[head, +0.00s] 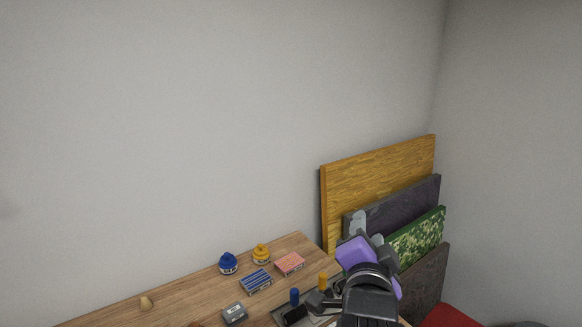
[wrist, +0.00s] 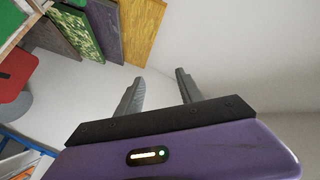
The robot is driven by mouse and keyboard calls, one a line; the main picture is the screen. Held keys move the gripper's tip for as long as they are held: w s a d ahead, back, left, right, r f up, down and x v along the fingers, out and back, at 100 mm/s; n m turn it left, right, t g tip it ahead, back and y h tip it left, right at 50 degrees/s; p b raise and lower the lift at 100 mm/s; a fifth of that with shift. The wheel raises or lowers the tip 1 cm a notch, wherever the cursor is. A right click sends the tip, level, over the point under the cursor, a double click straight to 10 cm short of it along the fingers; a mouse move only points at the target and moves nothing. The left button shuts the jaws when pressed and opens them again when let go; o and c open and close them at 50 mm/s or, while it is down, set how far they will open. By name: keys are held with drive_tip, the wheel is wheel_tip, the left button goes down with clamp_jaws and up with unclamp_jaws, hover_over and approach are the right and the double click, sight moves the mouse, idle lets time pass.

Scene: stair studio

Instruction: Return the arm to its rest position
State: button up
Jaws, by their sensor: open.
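My gripper (wrist: 160,88) shows in the wrist view with its two grey fingers apart and nothing between them. Behind the fingers in that view is bare pale wall and floor. In the head view my gripper (head: 358,222) is at the lower right, in front of the leaning panels and above the right end of the wooden table (head: 190,302). My arm hides part of the table's right end and of the panels.
On the table stand a blue jar (head: 228,264), a yellow jar (head: 261,254), a blue striped box (head: 256,282), a pink box (head: 290,263) and a grey box (head: 235,314). A yellow panel (head: 380,185) and others lean at the right. A red seat (head: 450,316) is at lower right.

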drive_tip(key=s+d+r+n+t+y, duration=0.1)
drive_tip(key=s+r+n+t+y, duration=0.2)
drive_tip(key=n, duration=0.4)
drive_tip(key=s+d+f+n+g, duration=0.1)
drive_tip(key=s+f+n, duration=0.1)
drive_tip(key=s+f, duration=0.6)
drive_tip(key=s+d+f+n+g+y+b, duration=0.1)
drive_tip(key=s+f, duration=0.7)
drive_tip(key=s, duration=1.2)
drive_tip(key=s+d+f+n+g+b, duration=0.1)
drive_tip(key=s+d+f+n+g, duration=0.1)
drive_tip(key=s+f, duration=0.6)
drive_tip(key=s, duration=0.6)
drive_tip(key=shift+d+f+n+g, duration=0.25)
drive_tip(key=shift+d+n+g, duration=0.05)
drive_tip(key=shift+d+n, duration=0.1)
